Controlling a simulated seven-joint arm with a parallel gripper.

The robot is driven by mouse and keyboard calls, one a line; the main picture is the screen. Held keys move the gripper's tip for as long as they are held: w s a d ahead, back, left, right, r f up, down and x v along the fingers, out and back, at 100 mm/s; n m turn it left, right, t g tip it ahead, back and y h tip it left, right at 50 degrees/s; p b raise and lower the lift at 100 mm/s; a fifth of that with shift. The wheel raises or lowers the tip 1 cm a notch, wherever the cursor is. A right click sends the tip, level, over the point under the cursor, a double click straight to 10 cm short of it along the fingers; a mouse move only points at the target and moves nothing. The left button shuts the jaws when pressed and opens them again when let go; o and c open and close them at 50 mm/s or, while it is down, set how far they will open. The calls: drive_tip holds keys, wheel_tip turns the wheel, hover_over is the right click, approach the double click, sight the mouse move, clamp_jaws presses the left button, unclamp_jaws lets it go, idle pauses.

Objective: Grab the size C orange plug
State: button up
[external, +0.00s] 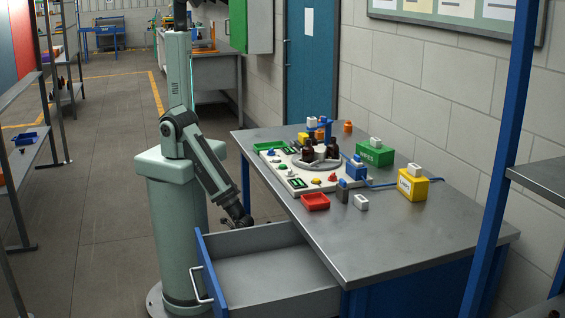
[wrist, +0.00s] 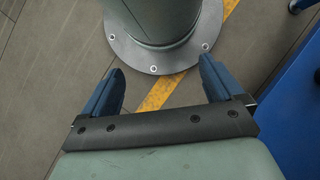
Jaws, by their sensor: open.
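A small orange plug-like piece (external: 348,127) stands alone near the back edge of the metal table. Another orange piece (external: 320,134) is by the blue block behind the dark amber bottles (external: 320,152). Size letters are too small to read, so I cannot tell which piece is size C. My gripper (external: 240,218) hangs low beside the table's left side, near the open drawer, well away from the orange pieces. In the wrist view my gripper (wrist: 160,68) has its two blue fingers wide apart with nothing between them. No orange plug shows there.
An empty blue-fronted drawer (external: 265,268) is pulled out in front of the table (external: 430,235). A white board (external: 290,172) with coloured parts bears the bottles. A red tray (external: 315,202), green box (external: 375,154) and yellow box (external: 412,187) stand around it. The table's front right is clear.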

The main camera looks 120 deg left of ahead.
drive_tip(key=shift+c, duration=1.1)
